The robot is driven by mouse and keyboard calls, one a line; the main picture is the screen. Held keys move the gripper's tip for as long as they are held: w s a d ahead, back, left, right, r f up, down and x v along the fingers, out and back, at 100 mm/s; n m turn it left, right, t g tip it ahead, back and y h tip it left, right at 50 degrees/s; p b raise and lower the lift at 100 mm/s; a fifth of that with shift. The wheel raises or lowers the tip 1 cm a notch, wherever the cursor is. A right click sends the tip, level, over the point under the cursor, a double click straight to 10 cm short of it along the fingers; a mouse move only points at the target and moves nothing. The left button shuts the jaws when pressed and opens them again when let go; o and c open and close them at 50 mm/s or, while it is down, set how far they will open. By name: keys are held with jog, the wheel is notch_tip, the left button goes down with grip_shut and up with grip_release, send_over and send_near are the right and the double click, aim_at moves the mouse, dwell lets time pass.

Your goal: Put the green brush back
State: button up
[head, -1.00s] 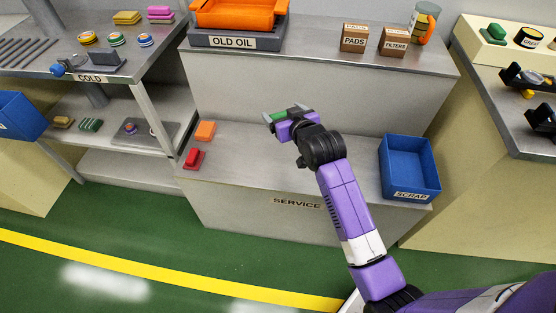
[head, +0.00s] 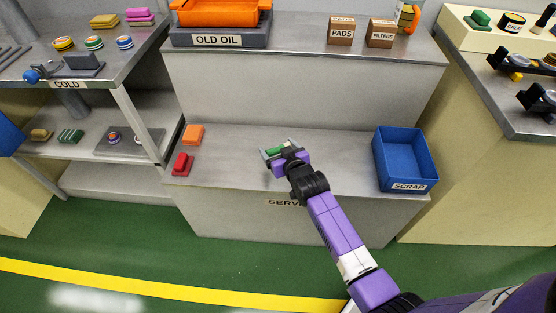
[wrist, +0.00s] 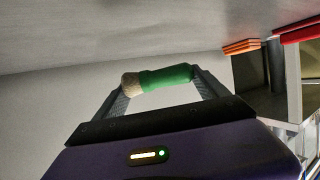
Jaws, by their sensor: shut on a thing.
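The green brush (head: 276,151) is in my gripper (head: 279,149), over the lower service bench (head: 235,160). In the wrist view the brush (wrist: 166,77) lies across between the two fingertips of my gripper (wrist: 160,79). Its green handle points right and its pale bristle end is at the left finger. The fingers are shut on its two ends. The head view does not show clearly how high the brush is above the bench.
On the bench's left are an orange block (head: 193,134) and a red object (head: 181,164). A blue SCRAP bin (head: 405,187) stands at the right. The raised back ledge (head: 300,60) holds an orange OLD OIL tray (head: 222,12) and two boxes. The bench middle is largely clear.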

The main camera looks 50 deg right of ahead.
jog(key=shift+f+b, duration=0.65)
jog(key=shift+f, duration=1.75)
jog(key=shift+f, duration=0.15)
jog(key=o, duration=1.4)
jog(key=shift+r, duration=0.2)
jog(key=p+v, duration=0.2)
jog(key=v, duration=1)
jog(key=shift+s+a+f+p, duration=0.1)
jog(key=shift+f+p, duration=0.05)
jog(key=shift+p, duration=0.25)
